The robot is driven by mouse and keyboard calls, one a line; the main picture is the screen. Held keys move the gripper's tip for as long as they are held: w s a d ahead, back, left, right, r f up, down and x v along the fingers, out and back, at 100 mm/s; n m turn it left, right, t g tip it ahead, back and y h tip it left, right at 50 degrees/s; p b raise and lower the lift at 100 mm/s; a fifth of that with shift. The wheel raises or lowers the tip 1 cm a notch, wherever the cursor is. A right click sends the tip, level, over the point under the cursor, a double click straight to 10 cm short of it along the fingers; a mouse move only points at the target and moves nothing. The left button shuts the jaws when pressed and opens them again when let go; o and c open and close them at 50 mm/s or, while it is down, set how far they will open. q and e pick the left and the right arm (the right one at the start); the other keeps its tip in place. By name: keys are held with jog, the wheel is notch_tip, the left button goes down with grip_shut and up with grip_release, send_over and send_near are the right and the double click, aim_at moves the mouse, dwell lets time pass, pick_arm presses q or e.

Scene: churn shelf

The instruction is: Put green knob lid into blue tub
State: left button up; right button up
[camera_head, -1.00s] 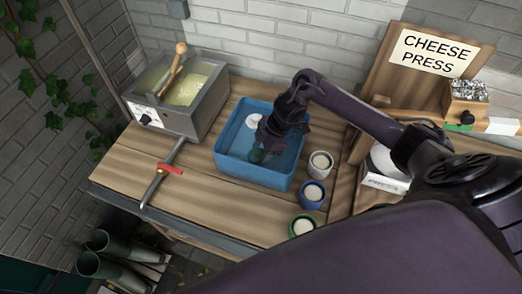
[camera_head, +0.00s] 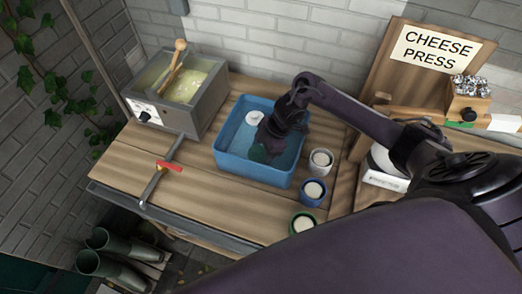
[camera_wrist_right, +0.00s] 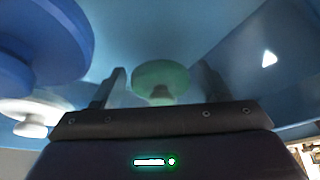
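The blue tub (camera_head: 251,174) stands on the wooden bench. The green knob lid (camera_head: 259,153) is inside it, partly hidden by my right gripper (camera_head: 266,147), which reaches down into the tub. In the right wrist view the green lid (camera_wrist_right: 160,78) shows between the two fingers of my right gripper (camera_wrist_right: 160,86). The fingers are spread, with a gap on each side of the lid. A white lid (camera_head: 254,118) lies in the tub and also shows in the wrist view (camera_wrist_right: 28,118). A blue lid (camera_wrist_right: 45,45) shows there too. My left gripper is out of view.
White (camera_head: 321,162), blue (camera_head: 313,191) and green-rimmed (camera_head: 303,223) pots stand right of the tub. A grey vat (camera_head: 182,110) with a ladle is at the back left. A red-marked tool (camera_head: 169,166) lies left. The cheese press (camera_head: 385,180) is at right.

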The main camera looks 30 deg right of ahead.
jog(key=shift+o, duration=0.2)
jog(key=shift+r+p, duration=0.35)
jog(key=shift+r, duration=0.15)
jog(key=b+v, duration=0.1)
jog(key=v, duration=1.1)
